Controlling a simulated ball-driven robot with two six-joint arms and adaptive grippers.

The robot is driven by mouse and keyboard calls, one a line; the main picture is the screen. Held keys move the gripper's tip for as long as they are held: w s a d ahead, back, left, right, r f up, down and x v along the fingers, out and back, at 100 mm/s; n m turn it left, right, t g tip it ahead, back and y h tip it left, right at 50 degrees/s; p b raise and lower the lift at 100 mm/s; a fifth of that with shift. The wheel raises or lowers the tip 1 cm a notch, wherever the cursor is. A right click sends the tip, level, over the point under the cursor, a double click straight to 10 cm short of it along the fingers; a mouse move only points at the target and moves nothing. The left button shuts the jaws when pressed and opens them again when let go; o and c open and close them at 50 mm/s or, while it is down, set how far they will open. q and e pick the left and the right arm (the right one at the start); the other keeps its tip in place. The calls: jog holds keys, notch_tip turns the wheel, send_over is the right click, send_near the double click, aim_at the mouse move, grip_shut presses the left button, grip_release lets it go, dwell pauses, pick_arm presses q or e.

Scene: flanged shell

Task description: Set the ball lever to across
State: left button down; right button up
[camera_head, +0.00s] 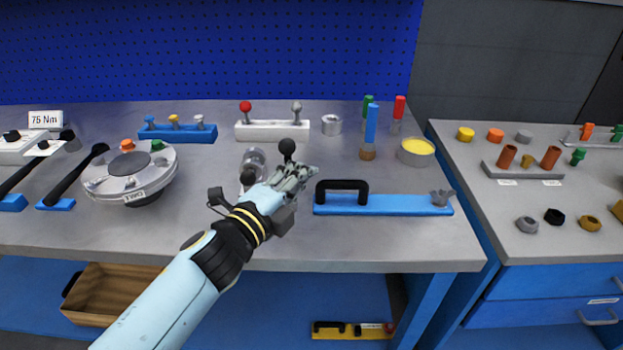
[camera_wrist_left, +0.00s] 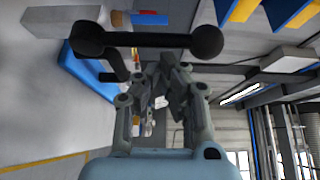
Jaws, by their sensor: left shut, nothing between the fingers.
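The ball lever shows a black ball (camera_head: 287,147) just above and behind my left gripper in the head view. In the left wrist view the black rod of the lever (camera_wrist_left: 150,40) crosses the top of the picture, with a ball at its right end, so it stands roughly upright from the bench. My left gripper (camera_head: 306,172) is shut and empty, close beside the lever; its fingers (camera_wrist_left: 172,66) meet below the rod in the wrist view. I cannot tell whether they touch. My arm hides the lever's lower part in the head view. My right gripper is not in view.
A silver fitting (camera_head: 254,158) stands left of the lever. A blue plate with a black handle (camera_head: 385,205) lies just right of my gripper. A round dial unit (camera_head: 150,183) is on the left, and a white base with two levers (camera_head: 270,132) stands behind.

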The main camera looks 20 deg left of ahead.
pick_arm(q)
jog(key=shift+a, duration=0.15)
dwell(0.3)
jog(key=shift+a+n+b, duration=0.2)
jog(key=shift+n+b, duration=0.1)
jog(key=shift+b, duration=0.3)
jog(key=s+a+f+n+t+y+b, duration=0.1)
jog(key=a+n+t+b, duration=0.3)
jog(key=b, duration=0.7)
jog(key=a+n, duration=0.2)
jog(key=n, duration=0.1)
jog(key=shift+s+b, duration=0.4)
jog(key=shift+a+f, duration=0.1)
jog(key=shift+f, duration=0.15)
